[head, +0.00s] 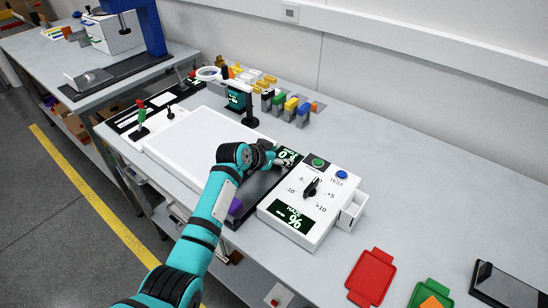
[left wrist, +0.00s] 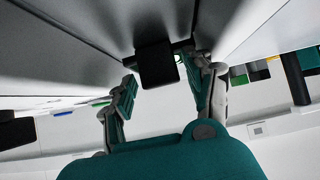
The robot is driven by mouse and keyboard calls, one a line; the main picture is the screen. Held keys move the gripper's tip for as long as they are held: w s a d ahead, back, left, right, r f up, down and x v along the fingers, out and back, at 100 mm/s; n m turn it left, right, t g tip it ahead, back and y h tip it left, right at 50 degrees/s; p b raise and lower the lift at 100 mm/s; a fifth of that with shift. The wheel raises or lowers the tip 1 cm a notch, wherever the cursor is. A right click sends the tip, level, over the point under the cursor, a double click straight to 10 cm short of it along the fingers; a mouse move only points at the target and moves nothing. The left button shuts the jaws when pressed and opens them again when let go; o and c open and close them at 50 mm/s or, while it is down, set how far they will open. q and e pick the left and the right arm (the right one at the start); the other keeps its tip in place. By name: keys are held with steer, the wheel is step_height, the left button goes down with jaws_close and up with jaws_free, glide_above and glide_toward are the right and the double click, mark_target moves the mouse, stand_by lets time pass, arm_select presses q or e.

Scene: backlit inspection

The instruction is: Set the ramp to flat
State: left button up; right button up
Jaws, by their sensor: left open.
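The white control box (head: 312,200) has a black pointer knob (head: 311,188) on its top, with marks reading -10, -5, +5 and +10 around it. I cannot tell exactly which mark the knob points at. My right gripper is not in view.
A green button (head: 318,162) and a blue button (head: 341,174) sit on the box, with a haze display (head: 293,218). A white panel (head: 195,140) lies left of it. Red (head: 370,277) and green (head: 430,295) trays lie at front right. The table's right back is clear.

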arm_select(q)
steer(key=shift+v, duration=3.85)
steer(key=shift+f, duration=0.1)
